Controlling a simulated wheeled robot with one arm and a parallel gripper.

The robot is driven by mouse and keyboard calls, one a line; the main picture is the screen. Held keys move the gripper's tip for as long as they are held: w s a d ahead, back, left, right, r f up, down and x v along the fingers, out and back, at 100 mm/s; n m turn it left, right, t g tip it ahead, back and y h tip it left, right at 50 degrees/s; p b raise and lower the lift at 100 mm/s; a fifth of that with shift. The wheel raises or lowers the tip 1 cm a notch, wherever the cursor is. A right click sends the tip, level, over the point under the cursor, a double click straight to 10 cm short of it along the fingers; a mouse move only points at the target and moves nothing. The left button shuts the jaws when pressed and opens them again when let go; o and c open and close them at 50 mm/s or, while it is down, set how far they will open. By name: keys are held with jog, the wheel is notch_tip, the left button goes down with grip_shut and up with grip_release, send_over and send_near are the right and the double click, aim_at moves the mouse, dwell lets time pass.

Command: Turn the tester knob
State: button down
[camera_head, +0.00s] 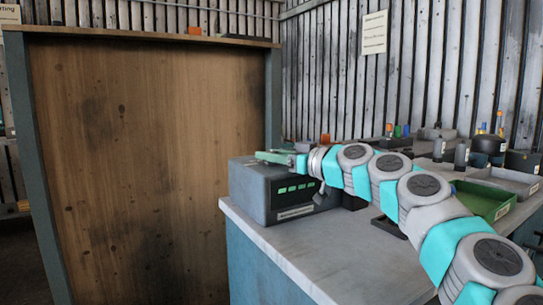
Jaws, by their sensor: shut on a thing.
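The tester (262,208) is a dark grey box with a row of green lit marks and a white label on its front, standing at the left end of the grey workbench (335,262). My arm reaches in from the right, and my gripper (272,157) is at the top of the tester, above its front face. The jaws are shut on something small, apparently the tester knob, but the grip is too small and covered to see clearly. The knob's shape and angle cannot be made out.
A green tray (480,200) and a grey tray (508,181) lie on the bench to the right, behind my arm. Several dark and coloured items stand at the back. A tall wooden panel (150,160) stands left of the bench. The bench's front area is clear.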

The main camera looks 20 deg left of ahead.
jog(key=shift+r+n+g, duration=0.15)
jog(key=shift+n+g, duration=0.35)
jog(key=shift+g, duration=0.3)
dwell(0.4)
jog(key=c, duration=0.5)
grip_release()
